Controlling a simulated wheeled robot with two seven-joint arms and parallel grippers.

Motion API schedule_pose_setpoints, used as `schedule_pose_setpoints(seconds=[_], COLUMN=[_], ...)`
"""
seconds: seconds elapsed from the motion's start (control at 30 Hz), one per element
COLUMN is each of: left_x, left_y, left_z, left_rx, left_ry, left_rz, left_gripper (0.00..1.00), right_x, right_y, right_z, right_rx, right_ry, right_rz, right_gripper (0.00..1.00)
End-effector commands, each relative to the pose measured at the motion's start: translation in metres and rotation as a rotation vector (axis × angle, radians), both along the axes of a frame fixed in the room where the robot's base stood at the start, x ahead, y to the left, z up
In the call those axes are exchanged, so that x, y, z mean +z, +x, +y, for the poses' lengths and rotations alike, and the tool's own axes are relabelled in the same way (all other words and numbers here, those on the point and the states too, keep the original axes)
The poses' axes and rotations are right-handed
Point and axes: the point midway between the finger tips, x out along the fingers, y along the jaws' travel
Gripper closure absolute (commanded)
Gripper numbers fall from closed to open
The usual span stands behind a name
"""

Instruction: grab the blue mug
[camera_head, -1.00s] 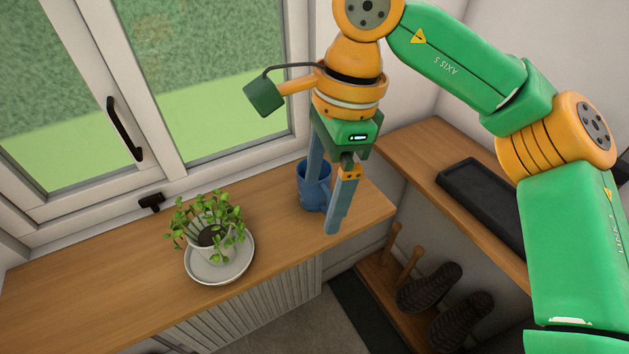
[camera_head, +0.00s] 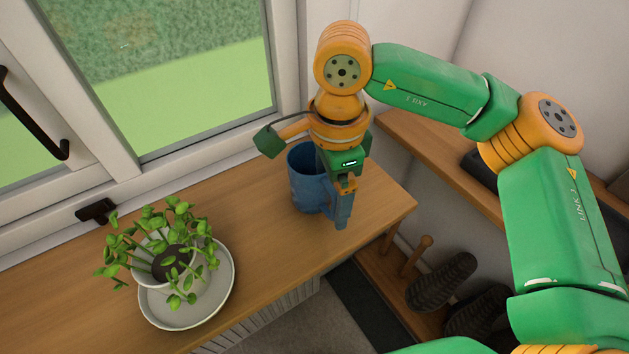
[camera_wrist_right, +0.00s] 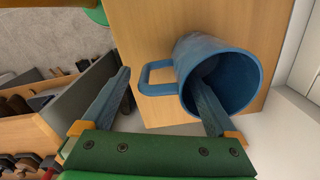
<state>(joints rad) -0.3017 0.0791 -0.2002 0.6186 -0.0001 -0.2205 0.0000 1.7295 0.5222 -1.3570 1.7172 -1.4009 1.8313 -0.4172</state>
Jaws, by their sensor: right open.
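The blue mug (camera_head: 304,182) stands upright on the wooden sill counter, near its right end. In the right wrist view the mug (camera_wrist_right: 237,82) shows its open mouth, with its handle (camera_wrist_right: 155,78) pointing left. My right gripper (camera_head: 332,205) is open, pointing down at the mug. In the wrist view one finger reaches into the mug's mouth and the other is outside, beyond the handle, so the handle and near wall lie between the fingers. In the head view the inner finger is hidden. My left gripper is not in view.
A potted plant (camera_head: 172,262) on a white saucer (camera_head: 222,290) stands on the counter (camera_head: 262,235) to the left. The window and its handle (camera_head: 30,115) are behind. Dark boots (camera_head: 442,282) and wooden pegs (camera_head: 416,255) are below right, under a shelf (camera_head: 430,155).

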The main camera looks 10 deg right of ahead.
Motion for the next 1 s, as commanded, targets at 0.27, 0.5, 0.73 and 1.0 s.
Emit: schedule_pose_setpoints(seconds=[0.27,0.5,0.73,1.0], left_x=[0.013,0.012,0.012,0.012], left_y=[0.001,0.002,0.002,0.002], left_z=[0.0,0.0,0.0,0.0], left_rx=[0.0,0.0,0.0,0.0], left_ry=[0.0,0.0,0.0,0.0], left_rz=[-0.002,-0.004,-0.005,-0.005], left_gripper=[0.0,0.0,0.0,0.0], right_x=[-0.035,-0.035,-0.035,-0.034], right_y=[0.001,0.002,0.002,0.002], right_z=[0.0,0.0,0.0,0.0], right_rx=[0.0,-0.001,-0.001,-0.001], right_ry=[0.0,0.0,0.0,0.001], right_rz=[0.001,0.0,0.0,-0.001], right_gripper=[0.06,0.31,0.93,1.0])
